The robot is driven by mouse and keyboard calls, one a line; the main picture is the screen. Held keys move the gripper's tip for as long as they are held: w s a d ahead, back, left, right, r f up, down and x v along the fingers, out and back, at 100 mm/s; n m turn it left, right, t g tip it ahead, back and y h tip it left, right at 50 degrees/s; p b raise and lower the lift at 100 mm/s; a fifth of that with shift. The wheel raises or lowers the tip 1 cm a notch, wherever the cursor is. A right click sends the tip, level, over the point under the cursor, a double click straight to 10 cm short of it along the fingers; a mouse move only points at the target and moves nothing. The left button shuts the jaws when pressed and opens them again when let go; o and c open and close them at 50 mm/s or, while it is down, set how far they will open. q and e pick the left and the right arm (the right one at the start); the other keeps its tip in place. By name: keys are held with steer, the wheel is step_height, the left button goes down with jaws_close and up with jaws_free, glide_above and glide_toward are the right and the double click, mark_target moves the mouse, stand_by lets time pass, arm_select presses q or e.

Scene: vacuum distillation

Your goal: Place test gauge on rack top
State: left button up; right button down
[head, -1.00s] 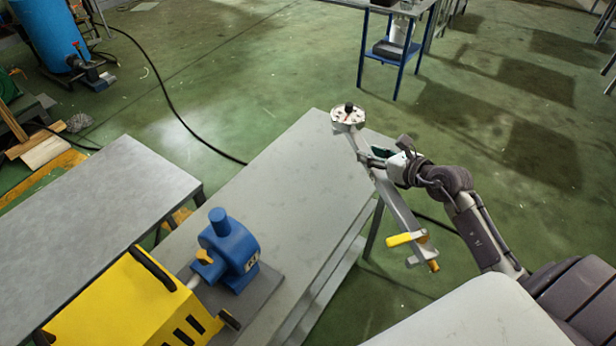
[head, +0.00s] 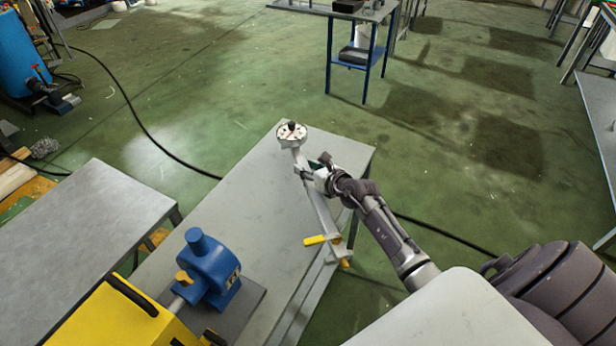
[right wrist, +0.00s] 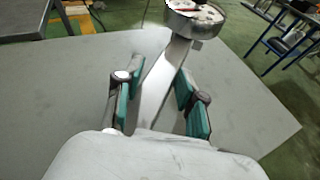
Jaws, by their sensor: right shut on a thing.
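My right gripper (head: 308,172) is shut on the gauge's stem, just below the dial. In the right wrist view the teal-padded fingers (right wrist: 157,103) stand on either side of the stem, and the gauge dial (right wrist: 195,15) is at the top. The gauge is over the grey rack top (head: 325,147); I cannot tell whether it touches. My left gripper is not in view.
A blue pump (head: 208,272) and a yellow machine (head: 115,318) stand at the near end. Another grey table (head: 85,225) is at left. A blue-legged table (head: 352,50) stands far behind. The middle of the rack top is clear.

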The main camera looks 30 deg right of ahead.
steer(key=shift+f+b, duration=0.35)
steer(key=shift+f, duration=1.25)
steer(key=shift+f, duration=0.2)
steer(key=c, duration=0.7)
jaws_free()
steer(key=shift+s+f, duration=0.1)
